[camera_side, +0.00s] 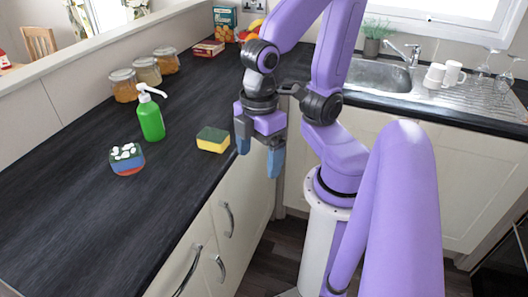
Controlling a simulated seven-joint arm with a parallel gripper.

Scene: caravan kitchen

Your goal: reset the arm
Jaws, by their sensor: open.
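My gripper (258,160) points down with its two blue-tipped fingers apart. It is open and empty, held near the front edge of the dark worktop (70,220). A yellow and dark green sponge (213,140) lies on the worktop just left of the gripper, apart from it in the picture. A green pump bottle (151,120) with a white nozzle stands upright further left. A sponge with a red and blue side and white blobs on top (127,160) lies in front of the bottle.
Several glass jars (146,71) stand along the back wall. Boxes (208,48) and a fruit bowl (251,30) are in the far corner. A sink (380,75) with white mugs (444,75) is at the right. The front left worktop is clear.

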